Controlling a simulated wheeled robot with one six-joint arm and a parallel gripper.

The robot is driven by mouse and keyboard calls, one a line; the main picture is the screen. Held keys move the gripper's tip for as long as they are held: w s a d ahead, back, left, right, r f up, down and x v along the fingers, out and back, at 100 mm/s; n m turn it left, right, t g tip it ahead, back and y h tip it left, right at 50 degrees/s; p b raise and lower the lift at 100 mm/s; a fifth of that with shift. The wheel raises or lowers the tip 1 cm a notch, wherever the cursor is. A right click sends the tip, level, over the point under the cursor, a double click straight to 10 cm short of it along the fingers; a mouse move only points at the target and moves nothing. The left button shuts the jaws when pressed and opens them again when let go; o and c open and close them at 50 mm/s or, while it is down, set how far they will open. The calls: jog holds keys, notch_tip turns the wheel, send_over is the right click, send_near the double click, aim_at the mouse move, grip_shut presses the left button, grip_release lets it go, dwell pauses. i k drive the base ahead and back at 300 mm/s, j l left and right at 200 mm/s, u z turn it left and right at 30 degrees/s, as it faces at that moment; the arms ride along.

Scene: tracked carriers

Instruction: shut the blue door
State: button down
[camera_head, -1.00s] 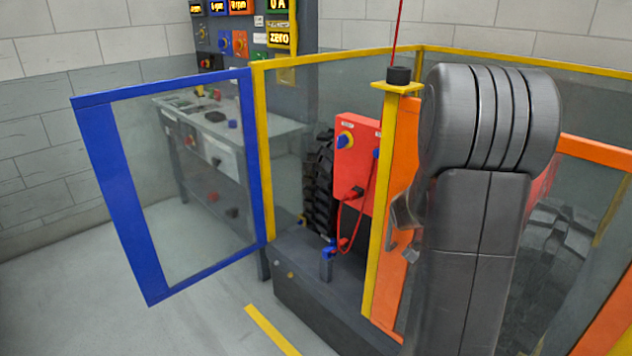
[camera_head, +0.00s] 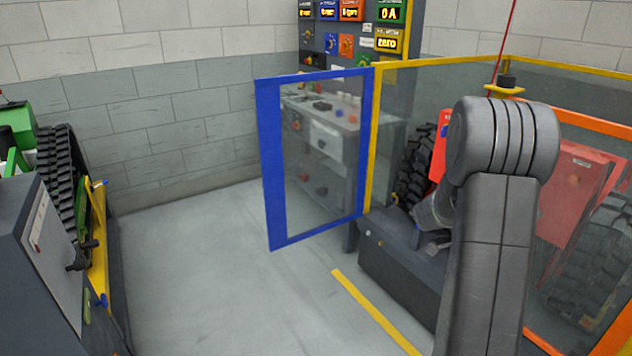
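The blue door (camera_head: 270,165) has a blue frame around a clear pane. It stands open, swung out to the left from the yellow post (camera_head: 370,150) of the enclosure. The opening is to the right of that post, with a black tracked wheel and a red box (camera_head: 439,152) inside. My gripper (camera_head: 436,244) shows only in part at the left edge of my grey arm, right of the door and apart from it in the picture. My arm hides much of it, so its fingers cannot be made out.
A dark plinth (camera_head: 400,285) lies below the opening, and a yellow floor line (camera_head: 375,312) runs before it. An orange frame (camera_head: 595,125) is on the right. A green tracked machine (camera_head: 15,125) and grey cabinet (camera_head: 45,270) stand left. Floor left of the door is clear.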

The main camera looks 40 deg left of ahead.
aim_at(267, 89)
jog(key=u, duration=0.4)
jog(key=k+j+u, duration=0.1)
jog(key=u, duration=0.3)
jog(key=j+u, duration=0.2)
jog(key=u, duration=0.25)
jog(key=i+j, duration=1.1)
jog(key=i, duration=0.2)
